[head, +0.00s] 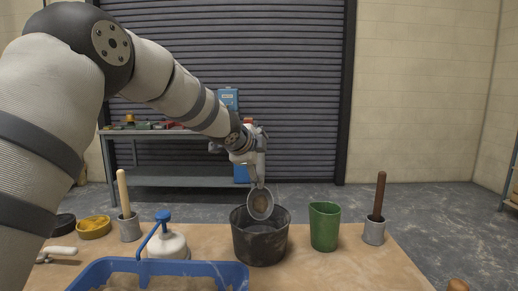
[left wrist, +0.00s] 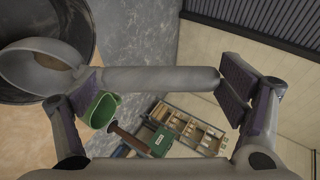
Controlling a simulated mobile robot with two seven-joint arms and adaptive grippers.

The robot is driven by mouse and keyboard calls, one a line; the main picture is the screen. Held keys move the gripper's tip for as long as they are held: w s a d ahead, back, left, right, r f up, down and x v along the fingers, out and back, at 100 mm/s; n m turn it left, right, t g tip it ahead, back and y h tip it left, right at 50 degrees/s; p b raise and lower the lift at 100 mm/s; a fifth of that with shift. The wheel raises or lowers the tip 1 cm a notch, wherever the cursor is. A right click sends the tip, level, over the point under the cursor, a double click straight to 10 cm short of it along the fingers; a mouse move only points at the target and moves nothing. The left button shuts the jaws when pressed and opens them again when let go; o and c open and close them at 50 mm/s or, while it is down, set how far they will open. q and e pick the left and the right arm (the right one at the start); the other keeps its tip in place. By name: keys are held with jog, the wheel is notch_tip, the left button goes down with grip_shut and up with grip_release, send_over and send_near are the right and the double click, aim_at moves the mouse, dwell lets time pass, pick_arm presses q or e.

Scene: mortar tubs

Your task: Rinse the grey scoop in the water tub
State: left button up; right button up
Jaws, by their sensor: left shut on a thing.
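My left gripper (head: 256,172) is shut on the grey scoop (head: 260,204), above the dark tub (head: 259,246) on the table. The scoop's bowl hangs tilted at the tub's back rim, its brownish inside facing the head camera. Whether it touches the tub or its contents I cannot tell. In the left wrist view the scoop's grey handle (left wrist: 150,78) lies across between the two finger pads of the gripper (left wrist: 160,92). The bowl with a brown patch is at the left, over the dark tub (left wrist: 80,22). The tub's inside looks dark grey. My right gripper is out of view.
A green cup (head: 324,227) and a grey pot (head: 373,232) with a brown-handled tool stand right of the tub. The table's right front is mostly clear.

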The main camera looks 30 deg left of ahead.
aim_at(259, 188)
pick_arm(q)
jog(key=shift+f, duration=4.35)
dwell(1.4)
jog(key=shift+r, duration=6.1)
